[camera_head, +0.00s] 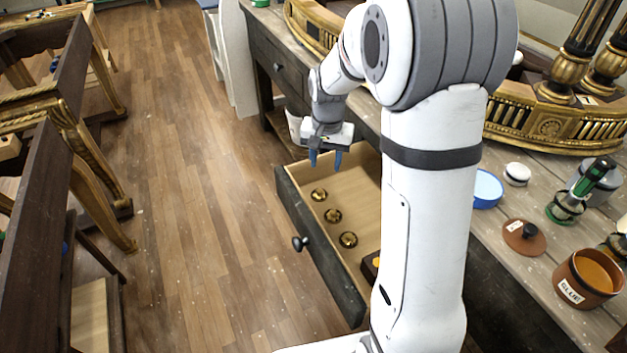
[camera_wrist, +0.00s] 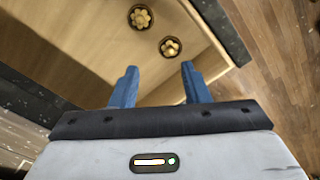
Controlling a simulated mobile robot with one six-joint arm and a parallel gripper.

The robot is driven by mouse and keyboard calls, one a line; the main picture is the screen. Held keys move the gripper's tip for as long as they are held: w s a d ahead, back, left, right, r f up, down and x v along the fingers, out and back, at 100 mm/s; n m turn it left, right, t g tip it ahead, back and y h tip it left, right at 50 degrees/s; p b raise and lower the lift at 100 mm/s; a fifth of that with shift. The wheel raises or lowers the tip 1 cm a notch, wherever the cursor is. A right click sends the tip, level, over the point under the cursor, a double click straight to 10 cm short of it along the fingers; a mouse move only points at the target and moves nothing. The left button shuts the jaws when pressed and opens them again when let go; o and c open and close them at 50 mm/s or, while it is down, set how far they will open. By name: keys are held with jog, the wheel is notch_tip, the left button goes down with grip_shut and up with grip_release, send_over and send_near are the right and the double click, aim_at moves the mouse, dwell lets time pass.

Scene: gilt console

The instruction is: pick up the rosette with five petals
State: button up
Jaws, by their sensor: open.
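Three round gold rosettes lie in a row in the open drawer: a far one (camera_head: 319,194), a middle one (camera_head: 333,215) and a near one (camera_head: 348,239). The wrist view shows two, one at the top edge (camera_wrist: 140,17) and one lower right (camera_wrist: 170,47); their petals are too small to count surely. My gripper (camera_head: 325,159) has two blue fingers, spread and empty, above the far end of the drawer. In the wrist view my gripper (camera_wrist: 159,68) is open, with the lower-right rosette just beyond the fingertips. I cannot tell its height above them.
The wooden drawer (camera_head: 298,184) is pulled out of the workbench, its walls around the rosettes. My arm hides its near right part. The bench top holds a brown pot (camera_head: 568,277), a lid (camera_head: 524,240) and a blue dish (camera_head: 487,190).

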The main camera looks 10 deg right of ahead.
jog(key=m+b, duration=0.1)
send_over(319, 190)
jog(key=f, duration=0.7)
jog(key=shift+s+d+f, duration=0.1)
jog(key=shift+d+f, duration=0.05)
jog(key=shift+d, duration=0.05)
notch_tip(319, 190, down, 8)
jog(key=shift+a+r+b, duration=0.15)
jog(key=shift+r+b, duration=0.05)
jog(key=shift+b, duration=0.15)
grip_shut()
